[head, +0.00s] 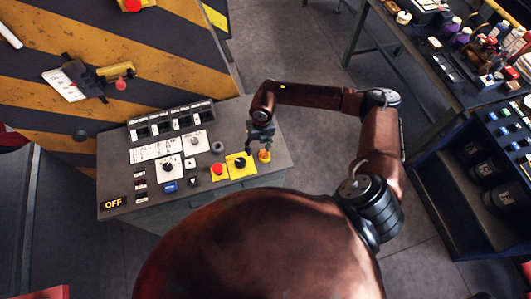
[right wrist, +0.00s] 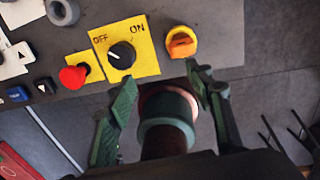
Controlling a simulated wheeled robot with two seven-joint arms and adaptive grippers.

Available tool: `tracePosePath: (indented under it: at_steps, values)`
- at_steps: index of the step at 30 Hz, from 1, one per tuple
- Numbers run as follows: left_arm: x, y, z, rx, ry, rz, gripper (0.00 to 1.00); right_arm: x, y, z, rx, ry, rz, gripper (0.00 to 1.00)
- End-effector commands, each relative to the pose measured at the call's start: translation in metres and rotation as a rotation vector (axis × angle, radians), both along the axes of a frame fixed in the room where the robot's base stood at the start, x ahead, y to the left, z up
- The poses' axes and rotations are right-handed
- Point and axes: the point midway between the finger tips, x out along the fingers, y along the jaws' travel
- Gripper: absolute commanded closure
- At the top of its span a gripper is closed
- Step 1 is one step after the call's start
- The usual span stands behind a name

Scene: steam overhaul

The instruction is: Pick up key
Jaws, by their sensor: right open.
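A small orange piece with a raised flat grip (head: 264,156) sits at the right end of the grey control panel. It looks like the key, though I cannot tell for sure. It also shows in the right wrist view (right wrist: 181,43), upper right of centre, with nothing covering it. My right gripper (head: 261,139) is over the panel's right end, close to the orange piece. In the right wrist view its fingers (right wrist: 161,80) are spread, and the orange piece is beyond their tips, nearer the right finger. My left gripper is not in view.
The grey panel (head: 268,115) carries a yellow OFF/ON plate with a black knob (head: 240,163), a red button (head: 219,169) and several switches. A striped yellow-black wall (head: 150,35) stands behind. A cluttered table (head: 430,40) is at upper right. Floor is open right of the panel.

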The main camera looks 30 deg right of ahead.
Motion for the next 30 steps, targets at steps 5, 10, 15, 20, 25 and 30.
tracePosePath:
  at_steps: [5,10,15,20,25,30]
  values:
    - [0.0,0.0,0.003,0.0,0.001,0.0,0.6,0.004,-0.031,-0.005,-0.098,0.006,-0.022,0.52]
    - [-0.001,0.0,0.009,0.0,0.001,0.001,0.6,0.003,-0.031,-0.023,-0.099,0.006,-0.021,0.52]
    - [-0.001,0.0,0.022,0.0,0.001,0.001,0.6,0.0,-0.032,-0.042,-0.097,0.008,-0.022,0.52]
    - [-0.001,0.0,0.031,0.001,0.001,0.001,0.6,0.0,-0.032,-0.065,-0.095,0.007,-0.022,0.52]
    - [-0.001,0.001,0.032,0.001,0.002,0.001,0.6,-0.001,-0.032,-0.076,-0.095,0.006,-0.02,0.52]
    - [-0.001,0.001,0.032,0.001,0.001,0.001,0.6,0.0,-0.032,-0.077,-0.094,0.005,-0.019,0.52]
